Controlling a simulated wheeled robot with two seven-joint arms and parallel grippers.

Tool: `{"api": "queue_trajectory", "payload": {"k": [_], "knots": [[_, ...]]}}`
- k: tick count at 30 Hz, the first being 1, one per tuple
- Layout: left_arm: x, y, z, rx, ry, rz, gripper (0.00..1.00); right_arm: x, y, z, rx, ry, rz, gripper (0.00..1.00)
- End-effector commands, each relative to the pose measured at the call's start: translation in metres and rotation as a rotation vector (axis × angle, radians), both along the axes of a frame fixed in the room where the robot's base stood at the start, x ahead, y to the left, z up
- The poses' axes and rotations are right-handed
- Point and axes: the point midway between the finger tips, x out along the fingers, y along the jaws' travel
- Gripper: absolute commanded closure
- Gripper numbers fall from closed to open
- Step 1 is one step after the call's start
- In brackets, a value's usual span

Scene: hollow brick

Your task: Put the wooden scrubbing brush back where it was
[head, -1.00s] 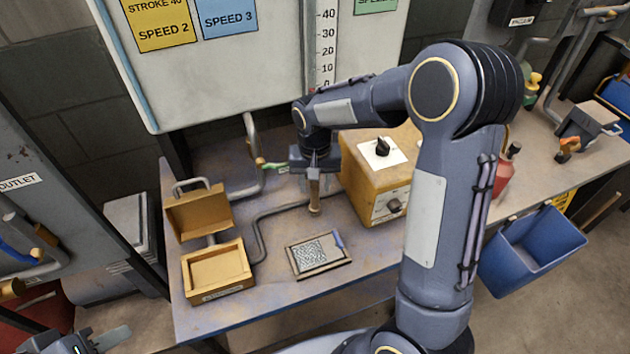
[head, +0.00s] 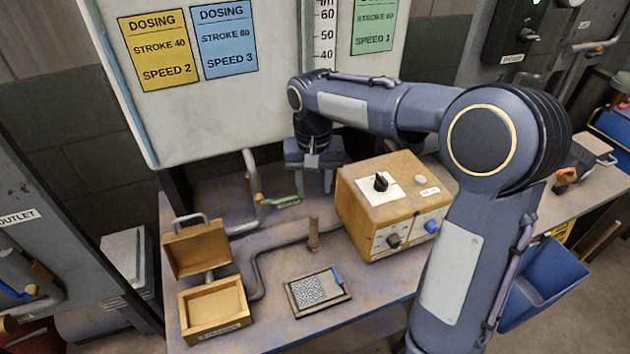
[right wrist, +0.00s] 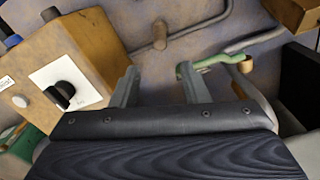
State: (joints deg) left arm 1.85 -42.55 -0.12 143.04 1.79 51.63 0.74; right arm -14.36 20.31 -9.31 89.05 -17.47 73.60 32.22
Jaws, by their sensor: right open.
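The wooden scrubbing brush (head: 314,232) shows as an upright wooden handle on the bench, left of the yellow control box. Its lower end is too small to make out. In the right wrist view its round top (right wrist: 160,35) lies beyond the fingertips. My right gripper (head: 314,188) is open and empty, pointing down, above and behind the brush and apart from it. Its two separated fingers also show in the right wrist view (right wrist: 160,78). My left gripper is not in view.
The yellow control box (head: 390,205) stands right of the brush. An open wooden box (head: 215,308), a framed speckled plate (head: 317,292), a bent pipe (head: 256,275) and a green-handled valve (head: 287,201) surround it. The white board (head: 240,115) rises behind.

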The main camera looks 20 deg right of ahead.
Motion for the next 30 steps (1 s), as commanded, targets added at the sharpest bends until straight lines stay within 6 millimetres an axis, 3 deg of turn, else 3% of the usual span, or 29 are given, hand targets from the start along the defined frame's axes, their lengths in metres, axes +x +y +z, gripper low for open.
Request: {"api": "queue_trajectory", "payload": {"k": [5, 11, 15, 18, 24, 30], "knots": [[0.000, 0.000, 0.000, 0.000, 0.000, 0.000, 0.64, -0.022, -0.007, 0.015, 0.051, -0.035, 0.016, 0.59], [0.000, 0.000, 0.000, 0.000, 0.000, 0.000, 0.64, -0.106, -0.014, 0.031, 0.200, -0.192, 0.090, 0.59], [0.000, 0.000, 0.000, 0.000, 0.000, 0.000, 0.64, -0.168, -0.005, 0.027, 0.263, -0.335, 0.148, 0.59], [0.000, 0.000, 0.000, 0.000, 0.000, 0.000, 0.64, -0.199, 0.005, 0.017, 0.279, -0.421, 0.179, 0.59], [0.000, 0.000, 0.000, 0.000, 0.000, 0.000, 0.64, -0.230, 0.018, -0.002, 0.276, -0.520, 0.212, 0.59], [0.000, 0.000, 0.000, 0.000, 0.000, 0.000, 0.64, -0.234, 0.020, -0.005, 0.274, -0.534, 0.217, 0.59]]}}
